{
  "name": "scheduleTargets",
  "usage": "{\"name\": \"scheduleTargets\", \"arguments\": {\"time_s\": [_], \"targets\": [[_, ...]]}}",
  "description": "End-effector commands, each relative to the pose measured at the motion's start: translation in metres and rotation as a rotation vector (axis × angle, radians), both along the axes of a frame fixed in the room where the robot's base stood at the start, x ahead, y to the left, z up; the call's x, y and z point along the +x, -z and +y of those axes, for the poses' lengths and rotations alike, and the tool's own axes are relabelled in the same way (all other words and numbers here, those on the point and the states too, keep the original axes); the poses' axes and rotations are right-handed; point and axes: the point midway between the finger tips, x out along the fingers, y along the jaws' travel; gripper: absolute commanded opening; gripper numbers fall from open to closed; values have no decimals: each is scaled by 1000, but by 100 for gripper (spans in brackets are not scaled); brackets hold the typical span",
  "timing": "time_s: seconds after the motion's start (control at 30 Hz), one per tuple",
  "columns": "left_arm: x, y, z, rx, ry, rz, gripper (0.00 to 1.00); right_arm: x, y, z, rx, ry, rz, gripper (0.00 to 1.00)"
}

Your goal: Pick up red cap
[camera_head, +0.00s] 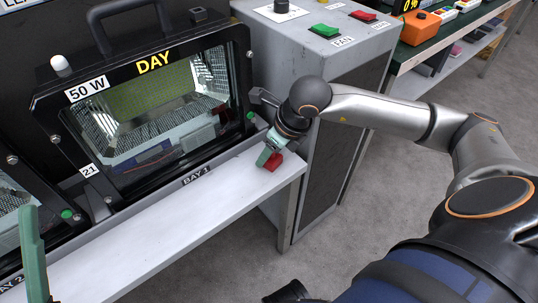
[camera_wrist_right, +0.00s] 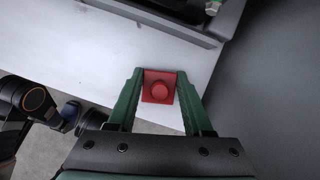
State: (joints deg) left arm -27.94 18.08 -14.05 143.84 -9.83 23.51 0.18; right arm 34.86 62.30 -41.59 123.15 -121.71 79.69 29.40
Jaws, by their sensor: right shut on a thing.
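The red cap (camera_head: 274,163) is at the right end of the white shelf, in front of the BAY 1 floodlight. In the right wrist view the cap (camera_wrist_right: 160,90) is a red square block with a round knob, held between the two green fingers. My right gripper (camera_head: 268,158) is shut on it, with a finger against each side. I cannot tell whether the cap touches the shelf or is just above it. One green finger of my left gripper (camera_head: 33,255) shows at the lower left; its other finger is hidden or out of view.
The black floodlight housing (camera_head: 150,105) marked DAY and 50 W stands behind the white shelf (camera_head: 190,220). A grey cabinet (camera_head: 335,110) with green and red buttons stands to the right. A green-topped bench (camera_head: 425,50) holds an orange box farther back. The shelf's middle is clear.

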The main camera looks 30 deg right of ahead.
Motion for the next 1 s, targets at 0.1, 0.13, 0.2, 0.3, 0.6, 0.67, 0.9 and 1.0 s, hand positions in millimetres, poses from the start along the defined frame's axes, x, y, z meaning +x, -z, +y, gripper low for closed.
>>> {"name": "scheduleTargets", "arguments": {"time_s": [0.1,0.13,0.2,0.3,0.6,0.67,0.9,1.0], "targets": [[0,0,0,0,0,-1,50,0,0,0,0,0,0,23],[0,0,0,0,0,-1,50,0,0,0,0,0,0,20],[0,0,0,0,-1,-1,50,0,0,0,0,0,1,12],[0,-1,0,-3,-1,-2,50,0,0,0,0,0,1,1],[1,-2,1,-10,-6,-2,50,0,-1,0,0,0,0,0],[1,-3,1,-10,-6,-2,50,0,-3,0,0,0,0,0],[0,-17,1,3,-13,-12,50,1,-32,0,0,-1,-4,0],[-1,-24,1,8,-19,-22,50,-11,-49,-7,-4,1,-3,0]]}}
